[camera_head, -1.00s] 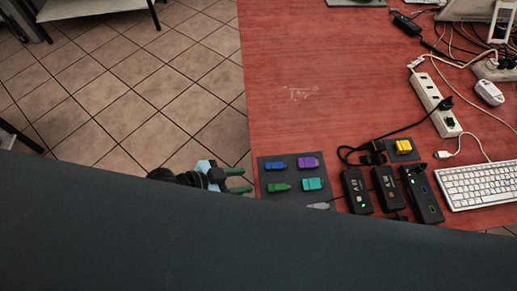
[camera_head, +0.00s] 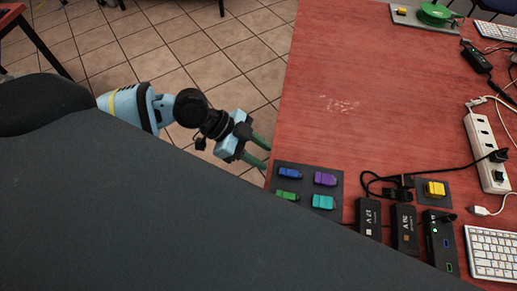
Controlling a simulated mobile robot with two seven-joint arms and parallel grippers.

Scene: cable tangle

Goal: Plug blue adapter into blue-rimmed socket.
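The blue adapter (camera_head: 289,173) lies at the back left of a dark mat (camera_head: 308,187) near the table's left edge. A blue-rimmed socket (camera_head: 446,243) shows on the top of a black box (camera_head: 436,222) at the lower right, with a green-rimmed socket below it. My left gripper (camera_head: 261,153) is open and empty, its two green fingers apart. It is at the table's left edge, left of and a little behind the blue adapter, not touching it. My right gripper is out of view.
Purple (camera_head: 325,179), green (camera_head: 287,196) and teal (camera_head: 323,202) adapters share the mat. Two more black boxes (camera_head: 368,219) stand between mat and socket box. A black cable (camera_head: 420,172) runs behind them to a white power strip (camera_head: 487,150). The red table's middle is clear.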

